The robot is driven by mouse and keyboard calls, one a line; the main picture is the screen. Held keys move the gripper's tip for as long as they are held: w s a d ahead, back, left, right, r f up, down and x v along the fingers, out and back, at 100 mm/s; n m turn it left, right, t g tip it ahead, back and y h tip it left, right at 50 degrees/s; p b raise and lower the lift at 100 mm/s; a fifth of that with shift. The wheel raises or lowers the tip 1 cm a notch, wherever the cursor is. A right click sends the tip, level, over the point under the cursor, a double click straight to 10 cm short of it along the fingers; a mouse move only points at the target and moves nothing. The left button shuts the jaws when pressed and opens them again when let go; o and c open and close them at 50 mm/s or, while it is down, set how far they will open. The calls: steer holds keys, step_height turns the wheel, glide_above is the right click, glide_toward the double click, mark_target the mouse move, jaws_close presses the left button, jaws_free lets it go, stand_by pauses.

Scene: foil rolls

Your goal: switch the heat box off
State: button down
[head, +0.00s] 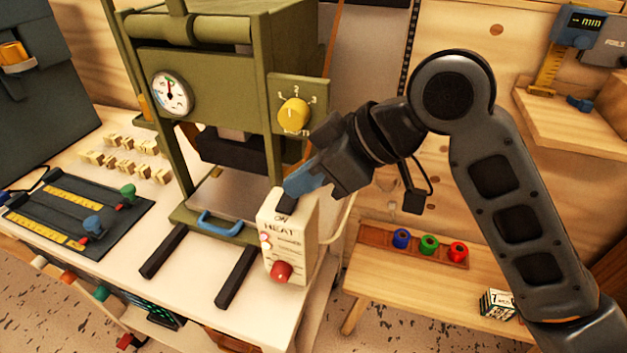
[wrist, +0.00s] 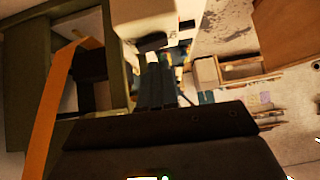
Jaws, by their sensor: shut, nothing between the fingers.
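The heat box (head: 290,240) is a small off-white box at the right front of the olive press. Its front carries the words HEAT and POWER, small lights and a red knob (head: 281,271). A black rocker switch (head: 287,204) sits on its top, beside the word ON. My gripper (head: 291,190) is shut and empty, its blue fingertips at the switch. I cannot tell whether they touch it. In the wrist view the heat box (wrist: 145,18) is at the top, with the dark switch (wrist: 151,43) just beyond the fingertips (wrist: 157,62).
The olive press (head: 205,70) with a gauge and yellow dial (head: 293,113) stands directly left of my gripper. A black rail fixture (head: 80,215) and small wooden blocks (head: 125,158) lie farther left. A low wooden bench (head: 420,290) holds coloured rolls at the right.

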steer(key=v, duration=1.1)
steer(key=shift+w+r+b, duration=0.15)
steer(key=shift+r+b, duration=0.15)
steer(key=shift+b, duration=0.05)
